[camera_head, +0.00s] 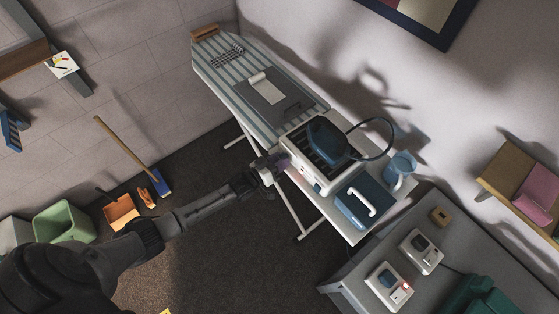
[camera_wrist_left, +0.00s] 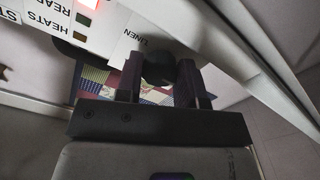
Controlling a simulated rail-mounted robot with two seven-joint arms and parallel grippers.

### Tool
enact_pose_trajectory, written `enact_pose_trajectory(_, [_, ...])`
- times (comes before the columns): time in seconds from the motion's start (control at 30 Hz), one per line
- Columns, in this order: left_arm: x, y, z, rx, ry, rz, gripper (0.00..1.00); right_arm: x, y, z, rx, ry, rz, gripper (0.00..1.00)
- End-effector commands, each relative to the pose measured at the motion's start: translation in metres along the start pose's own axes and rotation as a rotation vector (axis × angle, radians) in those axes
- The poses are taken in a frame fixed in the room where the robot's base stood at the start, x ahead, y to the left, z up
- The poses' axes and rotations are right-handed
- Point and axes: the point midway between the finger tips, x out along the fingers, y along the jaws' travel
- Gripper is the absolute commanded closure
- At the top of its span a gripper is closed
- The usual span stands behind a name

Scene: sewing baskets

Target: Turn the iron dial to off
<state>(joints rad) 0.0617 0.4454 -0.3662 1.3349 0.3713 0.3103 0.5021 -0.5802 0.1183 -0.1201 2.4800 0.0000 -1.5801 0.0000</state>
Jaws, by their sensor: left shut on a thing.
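The iron (camera_head: 327,138) is dark blue and rests on its white station (camera_head: 316,176), at the end of the ironing board. In the left wrist view the station's white panel (camera_wrist_left: 112,28) carries the printed words LINEN and HEATS and a lit red lamp (camera_wrist_left: 88,4). The dial (camera_wrist_left: 158,68) is a dark round knob beside the word LINEN. My left gripper (camera_head: 281,161) reaches the station's near side and is shut on the dial, one finger on each side. The dial's pointer and any off mark are hidden or out of view. My right gripper is not in view.
A blue box with a white handle (camera_head: 361,203) and a blue jug (camera_head: 401,166) stand right of the station. The striped ironing board (camera_head: 222,72) extends behind. A grey table (camera_head: 440,205) with two socket boxes is at lower right. Dark floor lies open below the board.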

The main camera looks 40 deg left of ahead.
Motion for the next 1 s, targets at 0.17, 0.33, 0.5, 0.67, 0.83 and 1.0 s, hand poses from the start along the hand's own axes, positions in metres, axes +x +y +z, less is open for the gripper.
enact_pose_trajectory(0.17, [0.0001,0.0001,0.0003,-0.116,0.001,0.001,0.88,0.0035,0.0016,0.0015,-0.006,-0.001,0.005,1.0])
enact_pose_trajectory(0.33, [0.0001,0.0003,0.0003,-0.196,0.0,0.0,0.88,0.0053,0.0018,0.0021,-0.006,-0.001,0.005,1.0])
enact_pose_trajectory(0.5, [0.0,0.0005,0.0001,-0.245,0.0,0.0,0.88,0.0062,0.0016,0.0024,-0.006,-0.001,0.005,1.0])
enact_pose_trajectory(0.67, [0.0,0.0006,-0.0001,-0.267,0.0,0.0,0.88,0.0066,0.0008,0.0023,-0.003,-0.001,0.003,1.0])
enact_pose_trajectory(0.83, [0.0,0.0007,-0.0002,-0.274,0.0,0.0,0.88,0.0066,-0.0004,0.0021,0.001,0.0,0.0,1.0])
enact_pose_trajectory(1.0, [0.0,0.0007,-0.0001,-0.275,0.0,0.0,0.88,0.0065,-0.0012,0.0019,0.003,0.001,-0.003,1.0])
